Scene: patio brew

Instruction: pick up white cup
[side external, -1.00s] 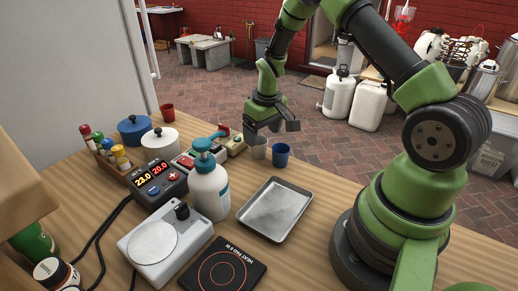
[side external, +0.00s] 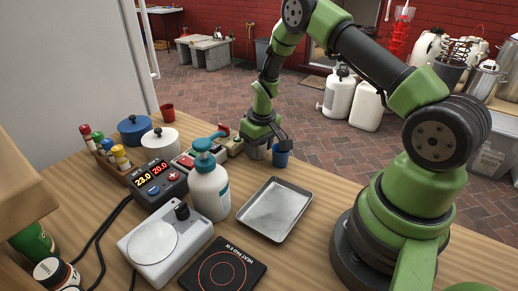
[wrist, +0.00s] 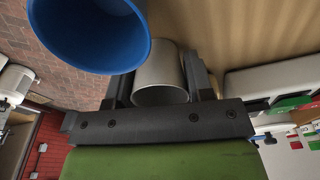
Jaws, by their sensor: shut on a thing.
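The white cup (wrist: 160,92) shows in the wrist view, pale and greyish, between my two jaw fingers. In the side view my gripper (side external: 264,144) is low over the back edge of the table, around the cup (side external: 257,153), which is partly hidden by the fingers. My gripper is shut on the white cup. The cup appears to stand at table height; whether it touches the table I cannot tell.
A white pump bottle (side external: 209,190), a red-display controller (side external: 158,185) and a metal tray (side external: 275,209) stand nearer on the table. A scale (side external: 152,243) and a heat pad (side external: 222,270) are in front. The table's back edge is close behind the cups.

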